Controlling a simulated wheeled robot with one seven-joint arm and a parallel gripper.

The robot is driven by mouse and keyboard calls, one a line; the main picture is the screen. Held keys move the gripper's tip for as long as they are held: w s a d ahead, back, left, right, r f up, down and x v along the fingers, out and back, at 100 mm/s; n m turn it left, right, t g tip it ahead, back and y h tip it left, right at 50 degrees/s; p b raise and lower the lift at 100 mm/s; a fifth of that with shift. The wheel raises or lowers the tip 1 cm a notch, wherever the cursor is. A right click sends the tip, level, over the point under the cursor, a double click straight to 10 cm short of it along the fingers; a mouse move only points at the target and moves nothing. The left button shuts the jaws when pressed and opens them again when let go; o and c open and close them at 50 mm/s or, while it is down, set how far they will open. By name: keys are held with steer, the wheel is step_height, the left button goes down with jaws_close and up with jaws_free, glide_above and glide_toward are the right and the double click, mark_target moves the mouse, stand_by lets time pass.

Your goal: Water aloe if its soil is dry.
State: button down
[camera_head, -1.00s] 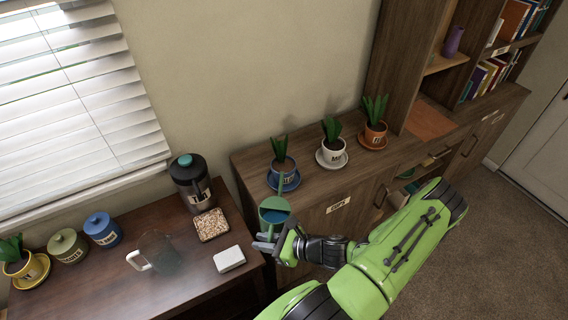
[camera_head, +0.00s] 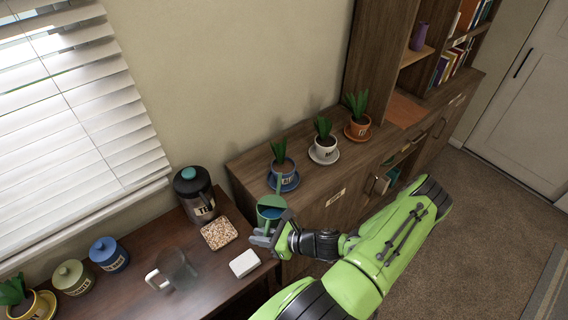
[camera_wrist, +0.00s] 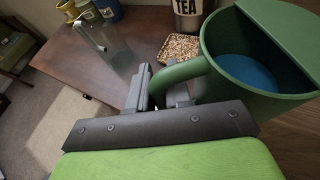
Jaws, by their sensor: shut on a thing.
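My gripper (camera_wrist: 162,92) is shut on the handle of a green watering can (camera_wrist: 224,77) with blue water inside. The watering can also shows in the head view (camera_head: 270,211), held upright at the cabinet's near left edge. Its spout rises towards a blue pot (camera_head: 282,169) with a spiky green plant, on a blue saucer (camera_head: 291,185). A white pot (camera_head: 323,147) and an orange pot (camera_head: 360,125) hold similar plants further right. The pots' labels are too small to read surely, so I cannot tell which is the aloe. The soil's dampness cannot be judged.
The lower desk (camera_head: 220,283) holds a tea canister (camera_head: 194,192), a tray of grainy pieces (camera_head: 219,234), a white block (camera_head: 244,263), a clear pitcher (camera_head: 178,270), lidded jars and a yellow potted plant (camera_head: 23,305). A bookshelf (camera_head: 375,60) stands right of the pots.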

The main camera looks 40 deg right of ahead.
steer(key=r+p, duration=0.1)
steer(key=w+d+r+m+p, duration=0.1)
steer(key=r+p, duration=0.1)
steer(key=r+m+g+y+p, duration=0.1)
steer(key=r, duration=0.1)
steer(key=shift+w+d+p, duration=0.15)
steer(key=shift+d+p, duration=0.2)
steer(key=shift+d+r, duration=0.2)
steer(key=shift+r, duration=0.05)
steer(key=shift+w, duration=0.1)
steer(key=shift+d+r+p, duration=0.15)
steer(key=shift+r+p, duration=0.05)
steer(key=shift+p, duration=0.2)
steer(key=shift+w+d+r+m+p, duration=0.1)
steer(key=shift+w+r+m+p, duration=0.1)
steer(key=shift+r+m+p, duration=0.2)
